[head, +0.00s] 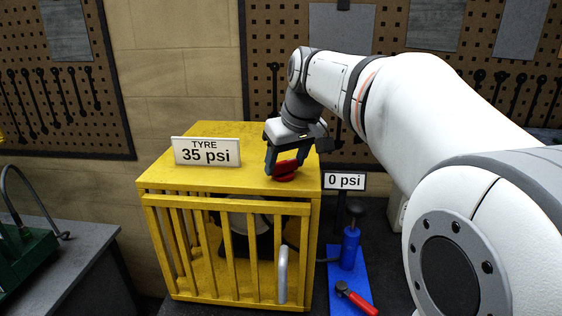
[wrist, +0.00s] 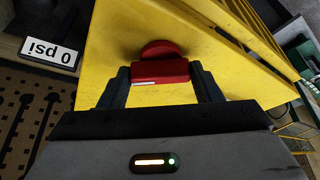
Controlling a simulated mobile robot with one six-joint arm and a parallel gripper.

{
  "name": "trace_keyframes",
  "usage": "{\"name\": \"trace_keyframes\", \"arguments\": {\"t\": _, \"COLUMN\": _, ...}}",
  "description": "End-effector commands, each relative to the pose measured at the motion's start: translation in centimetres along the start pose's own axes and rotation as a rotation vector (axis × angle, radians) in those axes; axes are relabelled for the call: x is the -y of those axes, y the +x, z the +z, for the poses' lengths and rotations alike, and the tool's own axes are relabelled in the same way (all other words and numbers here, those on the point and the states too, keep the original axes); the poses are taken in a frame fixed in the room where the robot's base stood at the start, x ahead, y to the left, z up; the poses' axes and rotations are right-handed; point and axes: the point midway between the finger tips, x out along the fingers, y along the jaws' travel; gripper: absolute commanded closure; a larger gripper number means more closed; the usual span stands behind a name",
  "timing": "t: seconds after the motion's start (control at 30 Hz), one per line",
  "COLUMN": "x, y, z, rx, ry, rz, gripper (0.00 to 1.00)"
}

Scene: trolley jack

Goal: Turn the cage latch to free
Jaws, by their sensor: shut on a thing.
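The red cage latch (head: 286,169) sits on the top of the yellow cage (head: 170,183), near its right front corner. My gripper (head: 287,172) reaches down from above and is shut on the latch. In the wrist view the red latch (wrist: 160,70) lies between the two dark fingers of my gripper (wrist: 160,85), with its round part just beyond the fingertips. The cage's barred front with a grey handle (head: 282,274) is closed. A dark round thing inside the cage is partly hidden by the bars.
A sign reading "TYRE 35 psi" (head: 206,152) stands on the cage top, left of my gripper. A "0 psi" sign (head: 345,181), a blue pump (head: 350,249) and a red-handled tool (head: 355,298) are right of the cage. A green machine (head: 25,258) is at far left.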

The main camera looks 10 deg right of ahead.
Motion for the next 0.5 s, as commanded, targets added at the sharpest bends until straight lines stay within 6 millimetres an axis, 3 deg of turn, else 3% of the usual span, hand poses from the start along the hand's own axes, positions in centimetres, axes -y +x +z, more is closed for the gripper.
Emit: {"name": "trace_keyframes", "arguments": {"t": 0.5, "x": -0.3, "y": 0.02, "z": -0.23, "rx": -0.002, "ry": -0.451, "rz": -0.189, "gripper": 0.65}}
